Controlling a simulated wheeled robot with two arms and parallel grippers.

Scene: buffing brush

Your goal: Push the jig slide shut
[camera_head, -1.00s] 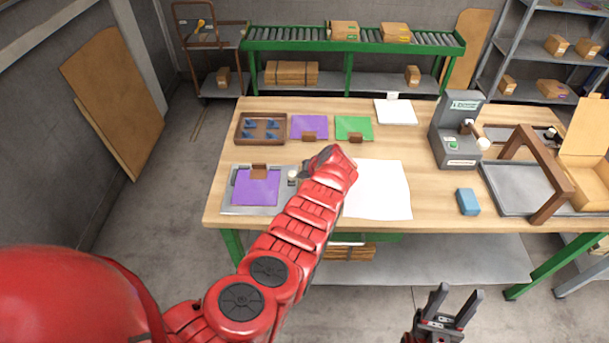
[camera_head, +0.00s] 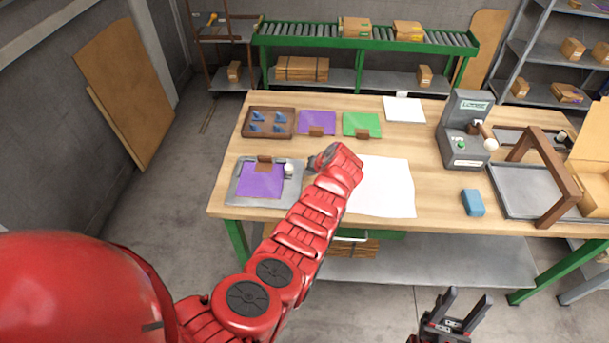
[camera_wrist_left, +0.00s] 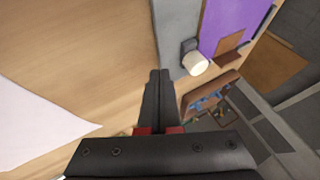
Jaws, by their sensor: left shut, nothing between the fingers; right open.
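The jig is a grey plate (camera_head: 232,193) at the left of the table, with a purple sheet (camera_head: 262,181) and a brown block (camera_head: 264,162) on it. Its slide has a cream knob (camera_head: 289,168) at the sheet's right edge. In the left wrist view the knob (camera_wrist_left: 195,64) stands on a small dark grey block beside the purple sheet. My left gripper (camera_head: 314,162) is to the right of the knob, shut and empty, with a small gap to it. Its fingers also show in the left wrist view (camera_wrist_left: 160,76). My right gripper (camera_head: 461,308) is open and empty in front of the table.
A brown tray with blue pieces (camera_head: 247,132), a purple sheet (camera_head: 318,122) and a green sheet (camera_head: 361,124) lie behind the jig. White paper (camera_head: 387,190) lies right of my left gripper. A grey machine (camera_head: 464,128) and blue block (camera_head: 473,203) stand further right.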

